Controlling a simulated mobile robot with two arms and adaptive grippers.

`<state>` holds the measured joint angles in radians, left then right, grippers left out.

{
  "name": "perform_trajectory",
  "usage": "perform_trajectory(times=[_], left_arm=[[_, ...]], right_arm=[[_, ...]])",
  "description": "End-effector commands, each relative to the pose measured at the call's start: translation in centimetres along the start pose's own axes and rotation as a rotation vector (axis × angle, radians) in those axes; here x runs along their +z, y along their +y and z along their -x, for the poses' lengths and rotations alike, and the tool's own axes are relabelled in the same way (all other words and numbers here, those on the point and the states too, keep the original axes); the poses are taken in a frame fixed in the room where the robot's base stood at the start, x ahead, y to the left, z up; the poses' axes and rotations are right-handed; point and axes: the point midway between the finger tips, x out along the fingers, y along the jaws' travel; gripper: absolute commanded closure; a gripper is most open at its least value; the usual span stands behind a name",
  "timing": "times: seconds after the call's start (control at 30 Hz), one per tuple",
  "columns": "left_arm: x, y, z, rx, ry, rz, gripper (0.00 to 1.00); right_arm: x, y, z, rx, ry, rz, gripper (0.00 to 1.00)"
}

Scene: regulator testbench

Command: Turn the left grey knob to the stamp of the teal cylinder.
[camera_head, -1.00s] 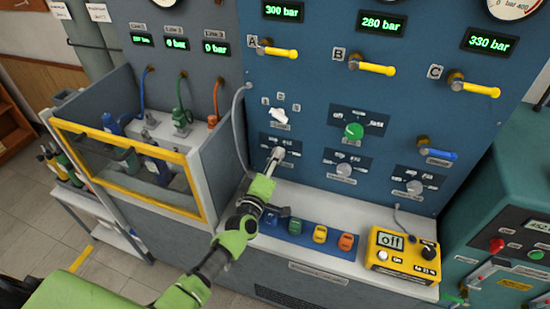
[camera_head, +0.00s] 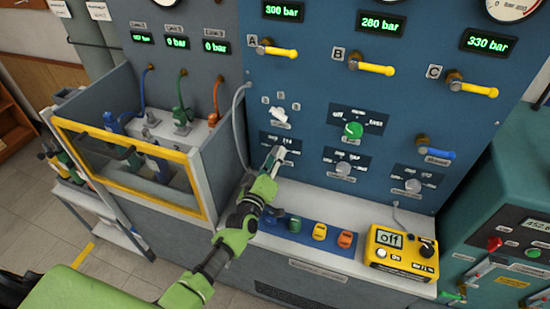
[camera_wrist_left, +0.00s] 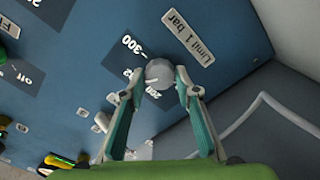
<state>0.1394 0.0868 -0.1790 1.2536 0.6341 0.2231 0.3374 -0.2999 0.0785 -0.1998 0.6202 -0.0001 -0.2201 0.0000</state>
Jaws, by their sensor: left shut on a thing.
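The left grey knob (camera_wrist_left: 158,72) sits on a dark plate labelled "Limit 1 bar" with printed numbers, 300 and 200 among them. My left gripper (camera_head: 276,154) is shut on this knob, and the wrist view shows its two fingers (camera_wrist_left: 160,84) on either side of it. In the head view the fingers hide most of the knob. Several cylinders stand in the rack (camera_head: 62,168) at the far left; I cannot tell which is teal, and no stamp is readable. My right gripper is not in view.
Two more grey knobs, the middle (camera_head: 343,170) and the right (camera_head: 413,186), and a green knob (camera_head: 353,130) are close by. Below are a ledge with coloured pieces (camera_head: 320,232) and a yellow meter (camera_head: 400,252) reading "off". A yellow-framed chamber (camera_head: 188,158) stands left of my arm.

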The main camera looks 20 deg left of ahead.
Motion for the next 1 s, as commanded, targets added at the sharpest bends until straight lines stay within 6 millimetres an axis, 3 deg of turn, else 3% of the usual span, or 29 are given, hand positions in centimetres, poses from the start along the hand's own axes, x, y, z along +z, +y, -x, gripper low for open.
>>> perform_trajectory(times=[0.13,0.17,0.2,0.23,0.67,1.0], left_arm=[[0.2,-0.1,0.1,-0.003,-0.004,0.001,0.92],[0.2,-0.1,0.1,-0.003,-0.004,0.002,0.65],[0.2,-0.1,0.1,-0.003,-0.004,0.002,0.55],[0.2,-0.1,0.1,-0.002,-0.004,0.002,0.53],[0.1,-0.1,0.7,-0.002,-0.002,0.003,0.53],[0.2,-0.1,6.8,-0.003,-0.003,0.004,0.53]], right_arm=[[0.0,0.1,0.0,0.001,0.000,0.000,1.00],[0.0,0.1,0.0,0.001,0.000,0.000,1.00],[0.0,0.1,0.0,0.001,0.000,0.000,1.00],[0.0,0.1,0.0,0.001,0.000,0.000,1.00],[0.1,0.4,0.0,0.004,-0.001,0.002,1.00],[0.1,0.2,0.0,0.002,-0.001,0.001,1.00]])
